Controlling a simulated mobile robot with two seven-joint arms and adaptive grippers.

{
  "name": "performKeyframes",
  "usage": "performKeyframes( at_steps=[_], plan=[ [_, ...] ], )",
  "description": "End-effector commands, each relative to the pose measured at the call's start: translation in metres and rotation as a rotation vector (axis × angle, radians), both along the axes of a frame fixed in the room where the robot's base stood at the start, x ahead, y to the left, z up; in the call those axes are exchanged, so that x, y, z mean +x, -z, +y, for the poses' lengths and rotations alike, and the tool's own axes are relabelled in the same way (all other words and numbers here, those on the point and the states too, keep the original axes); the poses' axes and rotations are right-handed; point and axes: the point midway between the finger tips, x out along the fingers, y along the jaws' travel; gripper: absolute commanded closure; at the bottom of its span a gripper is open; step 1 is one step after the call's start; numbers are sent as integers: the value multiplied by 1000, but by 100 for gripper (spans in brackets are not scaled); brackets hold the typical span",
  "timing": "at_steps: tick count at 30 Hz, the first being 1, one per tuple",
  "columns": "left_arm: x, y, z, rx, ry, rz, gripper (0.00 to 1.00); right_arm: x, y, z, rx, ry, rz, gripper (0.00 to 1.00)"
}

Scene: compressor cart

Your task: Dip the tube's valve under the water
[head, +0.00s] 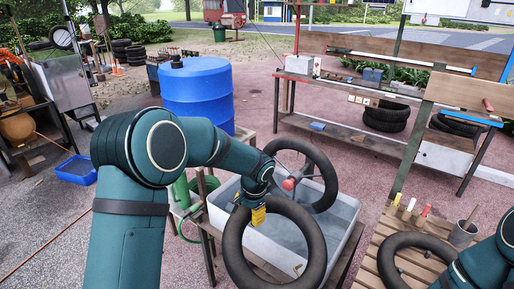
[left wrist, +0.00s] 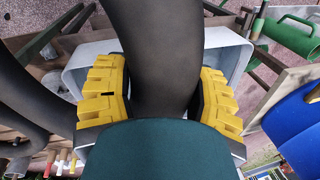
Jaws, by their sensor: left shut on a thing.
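My left gripper (head: 258,214) is shut on a black inner tube (head: 318,240) at its upper part. The tube hangs upright in front of and partly over the pale water tub (head: 222,198). Its lower part drops low in the head view, near the tub's near side; I cannot tell whether it touches the water (head: 343,207). In the left wrist view, the yellow fingers (left wrist: 163,95) sit on both sides of the tube (left wrist: 155,50). A small yellowish piece shows at the tube's inner lower right; I cannot tell if it is the valve. My right gripper is out of view.
Another black ring (head: 325,172) stands at the tub's back. A third tube (head: 385,255) lies on a slatted table (head: 366,268) at right, beside a cup (head: 462,234) and coloured-handled tools. A blue barrel (head: 198,92) stands behind the tub.

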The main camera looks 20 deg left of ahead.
Motion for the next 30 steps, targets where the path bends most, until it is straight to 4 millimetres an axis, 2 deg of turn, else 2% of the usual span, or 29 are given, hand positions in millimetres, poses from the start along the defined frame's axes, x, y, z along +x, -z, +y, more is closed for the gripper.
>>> performKeyframes(
  at_steps=[3, 6, 10, 15, 30],
  plan=[
    [38, -9, 2, 125, 211, -97, 73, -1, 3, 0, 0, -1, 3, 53],
    [65, -17, 8, 216, 388, -200, 73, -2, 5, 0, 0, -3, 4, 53],
    [92, -26, 13, 293, 566, -325, 73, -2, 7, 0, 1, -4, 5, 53],
    [110, -34, 17, 334, 687, -427, 73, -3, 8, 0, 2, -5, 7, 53],
    [145, -50, 24, 383, 897, -654, 73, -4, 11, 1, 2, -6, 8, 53]
  ],
)
